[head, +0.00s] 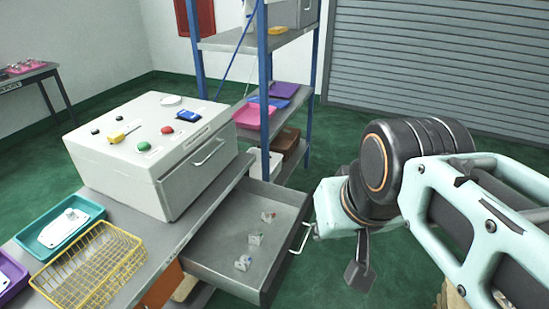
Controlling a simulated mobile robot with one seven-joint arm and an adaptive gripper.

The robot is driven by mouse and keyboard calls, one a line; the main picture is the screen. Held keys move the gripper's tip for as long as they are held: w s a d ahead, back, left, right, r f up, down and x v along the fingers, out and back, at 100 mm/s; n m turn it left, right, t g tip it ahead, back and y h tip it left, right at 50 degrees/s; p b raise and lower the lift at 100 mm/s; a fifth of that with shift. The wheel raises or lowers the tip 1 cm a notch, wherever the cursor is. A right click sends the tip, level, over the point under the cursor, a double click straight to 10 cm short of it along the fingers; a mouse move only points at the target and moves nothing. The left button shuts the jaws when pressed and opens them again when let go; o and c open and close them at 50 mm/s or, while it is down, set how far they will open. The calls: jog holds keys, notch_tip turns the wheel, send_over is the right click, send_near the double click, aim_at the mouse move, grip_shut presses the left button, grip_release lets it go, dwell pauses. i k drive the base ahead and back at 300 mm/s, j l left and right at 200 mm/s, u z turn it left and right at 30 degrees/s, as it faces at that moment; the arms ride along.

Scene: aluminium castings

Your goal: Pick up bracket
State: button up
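Three small pale grey metal castings lie in a row in an open grey drawer: one at the back (268,216), one in the middle (256,238), and one at the front (243,262). They look like small brackets, but they are too small to tell for sure. My gripper (360,268) hangs to the right of the drawer, over the green floor and clear of the castings. One dark finger part shows below the pale wrist; the rest is hidden, so I cannot tell whether it is open.
The drawer (222,258) has a front handle (301,238). A control box (150,150) stands on the bench. A teal tray (35,247) with a white plate (63,228) and a yellow wire basket (90,268) are at left. A blue-post shelf (262,90) stands behind.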

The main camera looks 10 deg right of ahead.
aim_at(268, 217)
jog(key=u, duration=0.1)
jog(key=i+j+z, duration=0.1)
jog(key=j, duration=0.2)
jog(key=k, duration=0.65)
jog(key=i+j+z, duration=0.1)
jog(key=i, duration=0.2)
jog(key=i+j+z, duration=0.7)
jog(key=j, duration=0.3)
